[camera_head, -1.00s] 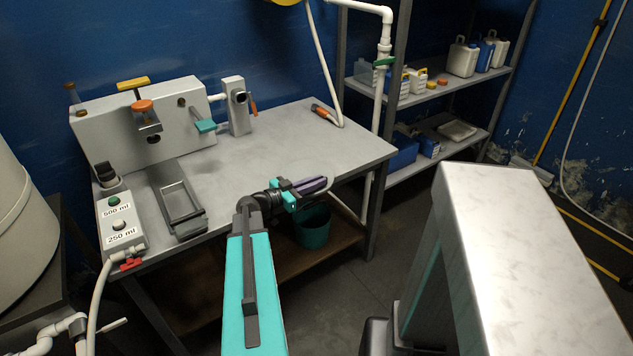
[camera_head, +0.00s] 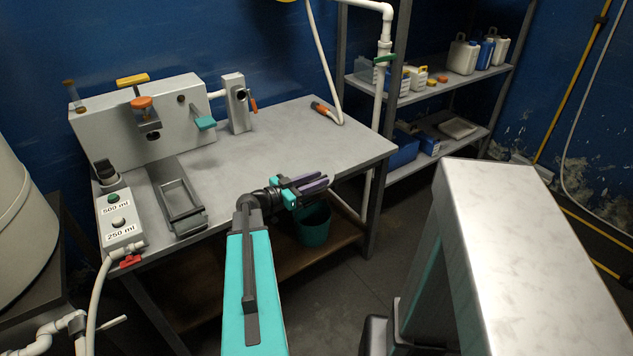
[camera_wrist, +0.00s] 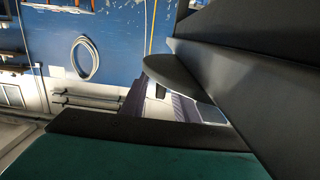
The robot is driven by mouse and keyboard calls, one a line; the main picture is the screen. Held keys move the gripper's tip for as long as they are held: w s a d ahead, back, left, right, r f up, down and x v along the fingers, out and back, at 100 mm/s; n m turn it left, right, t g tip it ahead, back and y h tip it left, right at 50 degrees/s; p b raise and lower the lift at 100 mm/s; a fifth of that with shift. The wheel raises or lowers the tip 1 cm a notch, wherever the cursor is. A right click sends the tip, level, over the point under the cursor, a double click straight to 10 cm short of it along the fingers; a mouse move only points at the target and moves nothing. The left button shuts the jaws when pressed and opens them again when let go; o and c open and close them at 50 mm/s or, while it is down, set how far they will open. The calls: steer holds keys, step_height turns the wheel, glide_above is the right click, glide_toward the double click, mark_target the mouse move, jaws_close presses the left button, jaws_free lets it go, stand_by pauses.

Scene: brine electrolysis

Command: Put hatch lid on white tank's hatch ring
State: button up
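My gripper (camera_head: 308,186) hangs just off the front edge of the workbench, above a teal bucket. Its two purple fingers are a little apart, with a dark gap between them and nothing clearly held. In the wrist view, purple ribbed finger parts (camera_wrist: 186,108) show partly behind a dark rounded piece (camera_wrist: 172,78), which I cannot identify for sure. A large off-white tank (camera_head: 18,225) is cut by the left edge of the head view. Its top and any hatch ring are out of view. I cannot make out the hatch lid.
The workbench (camera_head: 290,140) carries a grey machine (camera_head: 115,125), a 500/250 ml button box (camera_head: 120,222) and a metal tray (camera_head: 180,208). The teal bucket (camera_head: 313,226) stands on the shelf below. Shelving (camera_head: 455,85) with jugs stands at the back right. The bench's right half is mostly clear.

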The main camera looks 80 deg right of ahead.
steer(key=shift+f, duration=0.15)
steer(key=v, duration=0.8)
step_height(320, 180, up, 8)
steer(key=shift+s+d, duration=0.15)
steer(key=shift+s, duration=0.05)
steer(key=shift+s, duration=0.1)
stand_by(1.0)
